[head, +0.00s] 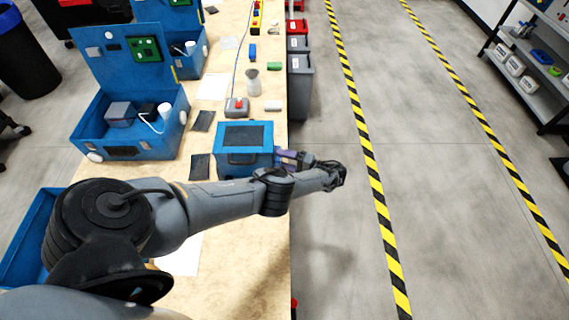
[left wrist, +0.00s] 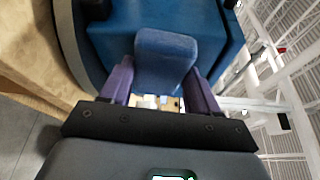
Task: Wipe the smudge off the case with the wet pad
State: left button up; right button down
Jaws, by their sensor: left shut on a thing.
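The blue case (head: 231,164) stands closed on the bench, with a dark panel on its lid and a dark handle on its front. In the left wrist view the case (left wrist: 205,22) fills the top. My left gripper (head: 287,158) is at the case's right side, near the bench edge. Its purple fingers are shut on a blue pad (left wrist: 165,60), which lies right before the case wall; I cannot tell whether it touches. The smudge cannot be made out in either view. My right gripper is not in view.
An open blue case (head: 122,153) with parts inside stands at the left. Grey bins (head: 299,80) stand beside the bench; the floor at right is clear.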

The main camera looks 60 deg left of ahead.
pick_arm(q)
jog(key=shift+w+a+b, duration=1.95)
jog(key=shift+a+b, duration=1.95)
jog(key=shift+b, duration=0.05)
jog(key=s+d+p, duration=0.4)
jog(key=d+p, duration=0.5)
jog(key=shift+s+p, duration=0.3)
jog(key=shift+s, duration=0.05)
